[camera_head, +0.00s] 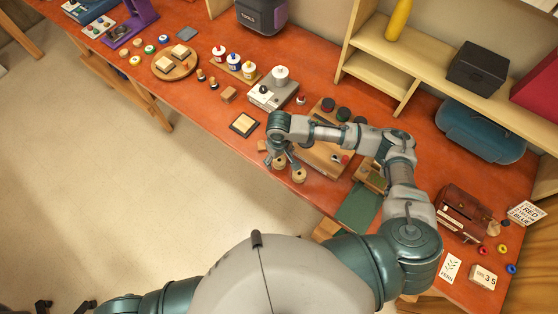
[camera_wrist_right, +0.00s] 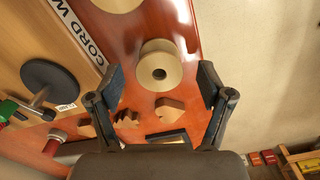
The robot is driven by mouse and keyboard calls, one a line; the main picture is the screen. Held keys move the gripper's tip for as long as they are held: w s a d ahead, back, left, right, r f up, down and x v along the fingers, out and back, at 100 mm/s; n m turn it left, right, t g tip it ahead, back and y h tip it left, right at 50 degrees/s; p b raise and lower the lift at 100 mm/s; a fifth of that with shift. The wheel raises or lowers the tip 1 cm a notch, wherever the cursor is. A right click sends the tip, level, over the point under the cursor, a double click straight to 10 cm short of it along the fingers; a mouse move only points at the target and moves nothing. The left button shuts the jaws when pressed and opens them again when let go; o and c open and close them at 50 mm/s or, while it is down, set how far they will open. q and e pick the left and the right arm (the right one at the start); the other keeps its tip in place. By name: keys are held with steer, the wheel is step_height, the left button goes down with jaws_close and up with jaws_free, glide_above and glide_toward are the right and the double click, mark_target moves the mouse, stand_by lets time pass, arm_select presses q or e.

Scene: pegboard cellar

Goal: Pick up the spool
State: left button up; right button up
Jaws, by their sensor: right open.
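Two pale tan spools stand on the orange-red table near its front edge. One spool (camera_head: 279,163) is under my right gripper (camera_head: 281,157). The other spool (camera_head: 299,176) is a little to the right, nearer the edge. In the right wrist view, the first spool (camera_wrist_right: 160,73) sits between and beyond the fingertips of my right gripper (camera_wrist_right: 163,82), its dark centre hole facing me. The fingers are spread apart, empty, and do not appear to touch it. The second spool (camera_wrist_right: 115,3) is cut off at the top. My left gripper is not in view.
A wooden board (camera_head: 323,157) marked "CORD W..." in the wrist view, carrying a black disc (camera_wrist_right: 50,84), lies beside the spools. Small wooden pieces (camera_wrist_right: 169,109) and a dark-framed tray (camera_head: 243,124) are close by. Bare floor (camera_head: 130,200) lies beyond the table edge.

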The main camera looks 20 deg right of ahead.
steer(key=shift+w+f, duration=0.1)
steer(key=shift+f, duration=0.85)
steer(key=shift+d, duration=0.1)
steer(key=c, duration=0.9)
steer(key=shift+r, duration=0.15)
